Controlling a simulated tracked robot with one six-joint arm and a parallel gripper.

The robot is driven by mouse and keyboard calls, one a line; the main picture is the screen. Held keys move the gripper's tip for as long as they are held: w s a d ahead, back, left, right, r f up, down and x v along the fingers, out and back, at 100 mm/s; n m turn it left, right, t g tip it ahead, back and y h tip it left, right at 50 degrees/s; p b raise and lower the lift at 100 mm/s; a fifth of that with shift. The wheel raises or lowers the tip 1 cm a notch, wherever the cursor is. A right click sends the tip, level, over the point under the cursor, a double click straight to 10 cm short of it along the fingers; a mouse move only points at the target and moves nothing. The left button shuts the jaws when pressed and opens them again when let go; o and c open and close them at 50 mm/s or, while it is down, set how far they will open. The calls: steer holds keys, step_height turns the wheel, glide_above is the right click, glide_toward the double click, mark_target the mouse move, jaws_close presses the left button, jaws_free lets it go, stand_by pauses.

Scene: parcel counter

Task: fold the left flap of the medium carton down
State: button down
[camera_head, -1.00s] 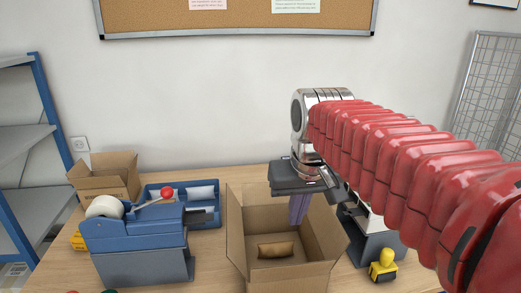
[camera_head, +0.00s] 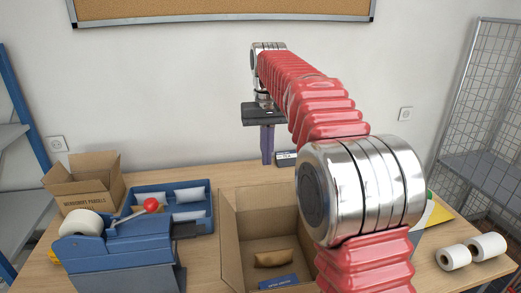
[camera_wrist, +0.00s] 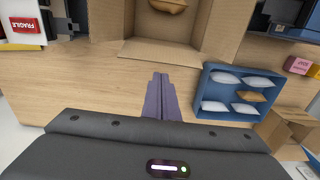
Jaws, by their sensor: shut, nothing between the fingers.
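The medium carton (camera_head: 290,200) stands open on the table in the middle of the head view, with a brown padded parcel (camera_head: 274,258) and a blue card (camera_head: 279,283) inside. Its left flap (camera_head: 230,235) stands up, not folded over the opening. My arm hides the carton's right side. In the wrist view the carton is at the top, with its far flap (camera_wrist: 160,53) spread outward. My gripper (camera_head: 267,158) is shut and empty, beyond the carton's far edge and above the table. Its purple fingers (camera_wrist: 161,82) point toward that flap in the wrist view, apart from it.
A blue tape dispenser (camera_head: 115,245) stands left of the carton, beside a blue tray (camera_head: 172,190) of white packets. A small open carton (camera_head: 85,205) is at the back left. White rolls (camera_head: 455,257) lie at the right.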

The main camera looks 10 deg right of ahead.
steer(key=shift+w+f, duration=0.25)
steer(key=shift+w, duration=0.55)
